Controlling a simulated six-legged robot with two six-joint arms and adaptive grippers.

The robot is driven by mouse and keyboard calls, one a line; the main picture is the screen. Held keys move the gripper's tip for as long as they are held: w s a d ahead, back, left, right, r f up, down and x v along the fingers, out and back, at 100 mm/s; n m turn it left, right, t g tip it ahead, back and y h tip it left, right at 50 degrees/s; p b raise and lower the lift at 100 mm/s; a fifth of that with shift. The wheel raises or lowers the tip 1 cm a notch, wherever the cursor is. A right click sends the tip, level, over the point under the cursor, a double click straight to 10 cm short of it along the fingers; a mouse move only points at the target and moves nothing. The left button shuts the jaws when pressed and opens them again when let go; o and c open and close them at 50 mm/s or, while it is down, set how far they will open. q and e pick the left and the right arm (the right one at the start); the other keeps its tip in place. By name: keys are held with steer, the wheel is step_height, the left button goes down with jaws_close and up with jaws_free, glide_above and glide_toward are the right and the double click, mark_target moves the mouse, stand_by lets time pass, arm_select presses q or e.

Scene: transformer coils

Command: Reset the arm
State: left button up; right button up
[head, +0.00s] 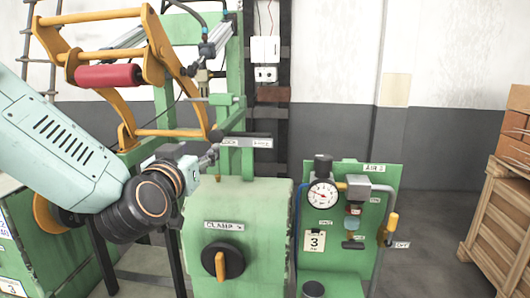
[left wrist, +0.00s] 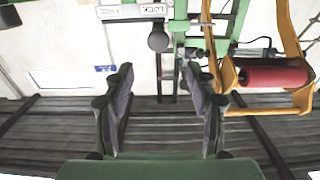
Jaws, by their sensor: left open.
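My left arm (head: 65,145) comes in from the left in the head view, with its dark wrist in front of the green machine. My left gripper (head: 197,166) is small and partly hidden beyond the wrist, close to the label plate (head: 245,142) in this view; I cannot tell whether it touches anything. In the left wrist view, the two dark fingers of the gripper (left wrist: 159,75) stand apart with nothing between them. My right gripper is in neither view.
A green cabinet (head: 265,215) carries a black and orange clamp knob (head: 222,262). Right of it stands a green air panel (head: 345,270) with a gauge (head: 322,194). An orange frame holds a red roller (head: 108,76). Wooden crates (head: 505,225) stand far right.

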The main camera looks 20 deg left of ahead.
arm_select(q)
steer(key=s+d+f+g+h+b, duration=0.1)
steer(key=s+d+f+g+b, duration=0.15)
steer(key=f, duration=0.85)
steer(key=s+d+f+g+h+b, duration=0.1)
steer(key=d+f+g+h+b, duration=0.15)
steer(key=f, duration=0.85)
steer(key=s+d+f+g+h+b, duration=0.1)
steer(key=s+d+f+g+b, duration=0.15)
steer(key=f, duration=0.75)
steer(key=s+d+f+m+g+b, duration=0.1)
steer(key=s+f+g+b, duration=0.4)
steer(key=s+f, duration=0.9)
steer(key=s+d+f+m+g+b, duration=0.1)
steer(key=s+f+g+b, duration=0.4)
steer(key=s+f, duration=0.9)
step_height(320, 180, down, 7)
steer(key=shift+d+b, duration=0.5)
steer(key=shift+b, duration=0.7)
steer(key=shift+r, duration=0.1)
